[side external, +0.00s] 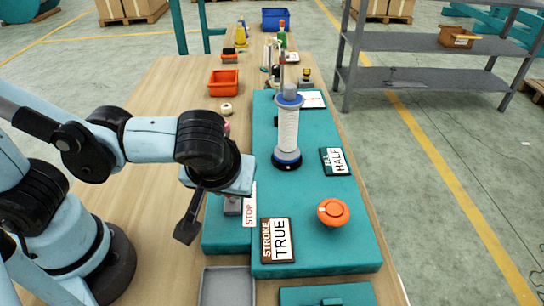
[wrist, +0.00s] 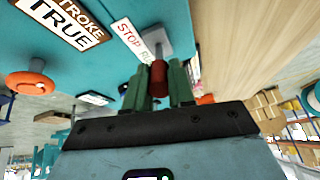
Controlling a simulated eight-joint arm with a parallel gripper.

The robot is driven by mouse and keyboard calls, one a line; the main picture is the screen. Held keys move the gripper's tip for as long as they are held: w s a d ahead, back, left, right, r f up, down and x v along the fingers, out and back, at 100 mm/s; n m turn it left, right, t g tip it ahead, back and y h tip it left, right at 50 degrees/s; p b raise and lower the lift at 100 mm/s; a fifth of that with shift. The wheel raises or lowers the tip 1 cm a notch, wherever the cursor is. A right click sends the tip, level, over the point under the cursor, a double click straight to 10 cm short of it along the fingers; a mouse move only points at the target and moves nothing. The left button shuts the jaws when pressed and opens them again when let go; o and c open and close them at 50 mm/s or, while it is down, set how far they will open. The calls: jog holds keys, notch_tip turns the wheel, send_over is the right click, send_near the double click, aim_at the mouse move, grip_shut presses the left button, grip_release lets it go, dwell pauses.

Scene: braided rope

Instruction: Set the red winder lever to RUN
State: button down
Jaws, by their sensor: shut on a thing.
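The red winder lever (wrist: 158,77) shows in the wrist view as a red grip on a metal stem, rising from a grey base (wrist: 157,36). My gripper (wrist: 159,88) has its two green fingers on either side of the red grip and is shut on it. A white STOP/RUN label (wrist: 129,40) lies beside the base; the RUN end is partly hidden by the fingers. In the side view the label (side external: 249,204) reads STOP, and my wrist hides the lever's grip. I cannot tell the lever's exact setting.
The teal bench carries a STROKE TRUE sign (side external: 277,240), an orange knob (side external: 333,212), a HALF sign (side external: 337,161) and a white rope spool (side external: 288,130). An orange bin (side external: 223,83) stands farther back. A grey tray (side external: 227,285) is at the front.

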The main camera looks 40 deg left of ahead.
jog(key=shift+s+d, duration=0.1)
jog(key=c, duration=1)
grip_release()
jog(key=shift+o, duration=0.2)
jog(key=v, duration=1.2)
jog(key=w+a+f+m+t+h, duration=0.1)
jog(key=w+a+f+m+h, duration=0.1)
jog(key=a, duration=0.6)
jog(key=w+a+f+m+t+h, duration=0.1)
jog(key=w+a+f+m+t, duration=0.1)
jog(key=w+a+f+m, duration=0.2)
jog(key=w+a, duration=0.3)
jog(key=a, duration=0.1)
jog(key=shift+f+m+h, duration=0.3)
jog(key=shift+m+h, duration=0.1)
